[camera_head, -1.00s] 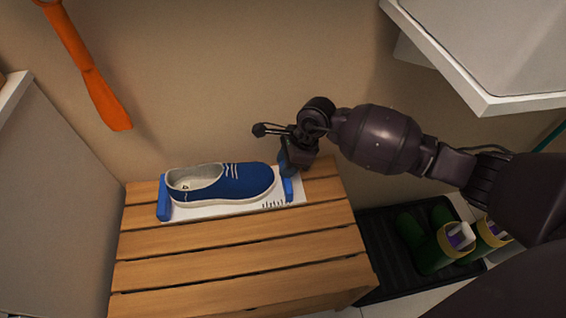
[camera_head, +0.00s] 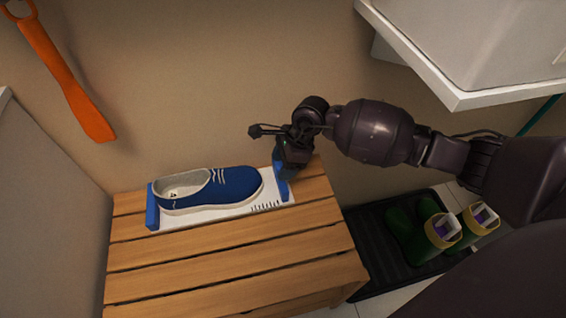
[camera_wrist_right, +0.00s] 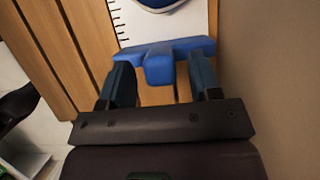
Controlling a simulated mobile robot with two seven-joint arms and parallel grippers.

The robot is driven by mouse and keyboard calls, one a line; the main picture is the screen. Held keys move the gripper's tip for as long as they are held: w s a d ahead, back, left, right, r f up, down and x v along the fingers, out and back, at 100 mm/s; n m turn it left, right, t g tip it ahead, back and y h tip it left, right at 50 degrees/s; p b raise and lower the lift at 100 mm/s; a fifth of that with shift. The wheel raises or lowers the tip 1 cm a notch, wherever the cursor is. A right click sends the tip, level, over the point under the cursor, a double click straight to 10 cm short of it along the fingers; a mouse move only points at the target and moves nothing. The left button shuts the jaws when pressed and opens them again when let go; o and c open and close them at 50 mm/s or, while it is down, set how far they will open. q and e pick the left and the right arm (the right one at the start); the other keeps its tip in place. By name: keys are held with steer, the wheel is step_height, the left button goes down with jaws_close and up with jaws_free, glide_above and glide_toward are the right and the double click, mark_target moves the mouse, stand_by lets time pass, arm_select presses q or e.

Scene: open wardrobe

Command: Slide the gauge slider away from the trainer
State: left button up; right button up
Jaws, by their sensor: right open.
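The blue trainer (camera_head: 210,190) lies on its side-on length along a white gauge board (camera_head: 235,210) on the slatted wooden bench. A blue end stop (camera_head: 152,207) stands at its heel, at the left. The blue gauge slider (camera_head: 282,190) stands near the toe at the right, a small gap from it. In the right wrist view the slider (camera_wrist_right: 162,55) is T-shaped, with its stem pointing at my right gripper (camera_wrist_right: 162,82). The gripper's open fingers are on either side of the stem. In the head view my right gripper (camera_head: 284,170) partly hides the slider. My left gripper is out of view.
The bench (camera_head: 230,260) has bare slats in front of the gauge. A black tray (camera_head: 400,250) with green boots (camera_head: 410,232) is on the floor at the right. A white shelf (camera_head: 470,60) overhangs at the upper right. An orange shoehorn (camera_head: 65,80) hangs on the wall.

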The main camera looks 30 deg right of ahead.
arm_select(q)
steer(key=p, duration=0.3)
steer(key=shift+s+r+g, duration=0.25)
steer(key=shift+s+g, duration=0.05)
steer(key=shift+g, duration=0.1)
arm_select(e)
steer(key=v, duration=1)
steer(key=shift+d+r, duration=0.15)
steer(key=shift+r, duration=0.05)
steer(key=shift+s, duration=0.1)
